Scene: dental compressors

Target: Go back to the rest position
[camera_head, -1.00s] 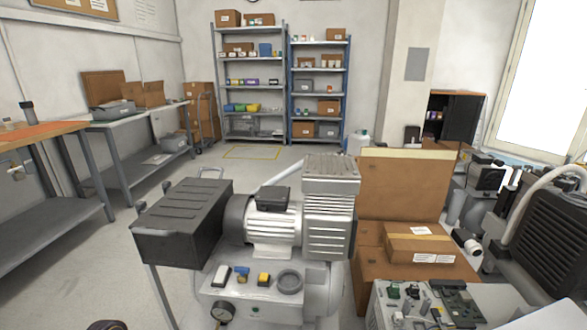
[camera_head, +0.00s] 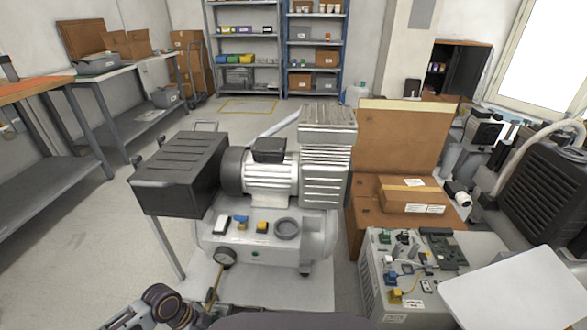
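Part of my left arm (camera_head: 165,303) shows at the bottom left edge, with dark round joints. Thin dark parts beside it, below the compressor's gauge, may belong to my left gripper, but its fingers cannot be made out. My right gripper is out of view. The silver compressor (camera_head: 270,180) stands in the middle on a pale floor patch, with a black box (camera_head: 180,170) on its left and a pressure gauge (camera_head: 225,257) at its front. No thing is seen held.
Cardboard boxes (camera_head: 412,195) and an open electronics unit (camera_head: 385,290) stand right of the compressor. A white panel (camera_head: 515,290) is at the lower right. A workbench (camera_head: 40,170) lines the left. Shelves (camera_head: 245,45) stand at the back. Floor at the left is open.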

